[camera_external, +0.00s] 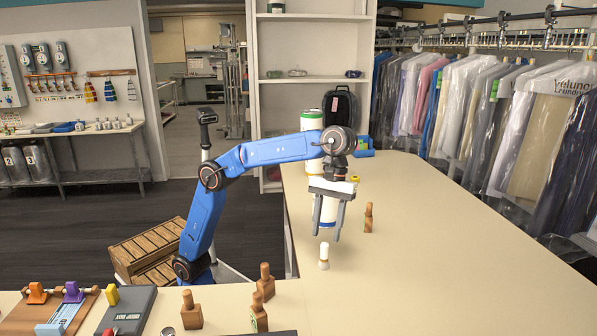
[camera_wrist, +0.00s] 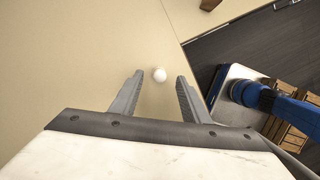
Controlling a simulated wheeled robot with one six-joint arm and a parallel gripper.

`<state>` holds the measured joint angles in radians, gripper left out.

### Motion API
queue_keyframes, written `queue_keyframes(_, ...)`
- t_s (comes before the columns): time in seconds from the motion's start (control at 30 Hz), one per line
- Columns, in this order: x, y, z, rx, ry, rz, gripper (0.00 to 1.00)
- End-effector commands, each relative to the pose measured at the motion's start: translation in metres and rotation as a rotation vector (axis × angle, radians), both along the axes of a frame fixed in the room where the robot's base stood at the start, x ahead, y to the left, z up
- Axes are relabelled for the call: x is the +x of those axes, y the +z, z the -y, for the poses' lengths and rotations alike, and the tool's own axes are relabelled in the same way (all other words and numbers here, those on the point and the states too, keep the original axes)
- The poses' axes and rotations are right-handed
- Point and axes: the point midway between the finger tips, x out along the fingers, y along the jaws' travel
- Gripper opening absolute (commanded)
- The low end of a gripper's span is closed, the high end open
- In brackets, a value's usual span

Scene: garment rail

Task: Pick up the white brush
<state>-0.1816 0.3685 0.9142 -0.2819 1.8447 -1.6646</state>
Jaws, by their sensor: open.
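The white brush (camera_external: 324,256) stands upright on the beige counter, small and pale with a rounded top. In the wrist view its white round top (camera_wrist: 159,75) shows between my two fingers, near the tip end of the gap. My gripper (camera_external: 328,237) points down just above the brush, its fingers open and apart, with nothing held. A gap shows between the fingertips and the brush top in the outside view.
A wooden-handled piece (camera_external: 368,217) stands to the right of my gripper. A tall white container stands behind it. Several wooden pieces (camera_external: 191,310) stand at the front left. The right side of the counter (camera_external: 450,260) is clear, below a rail of bagged garments (camera_external: 500,110).

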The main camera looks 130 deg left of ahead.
Motion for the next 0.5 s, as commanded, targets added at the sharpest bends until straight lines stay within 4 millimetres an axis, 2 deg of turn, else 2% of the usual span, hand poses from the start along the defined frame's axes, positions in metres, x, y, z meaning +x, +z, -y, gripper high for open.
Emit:
queue_keyframes(0.13, -0.001, -0.016, 0.000, 0.000, 0.000, -0.001, 0.42)
queue_keyframes(0.5, 0.000, -0.041, 0.004, 0.000, 0.000, 0.000, 0.42)
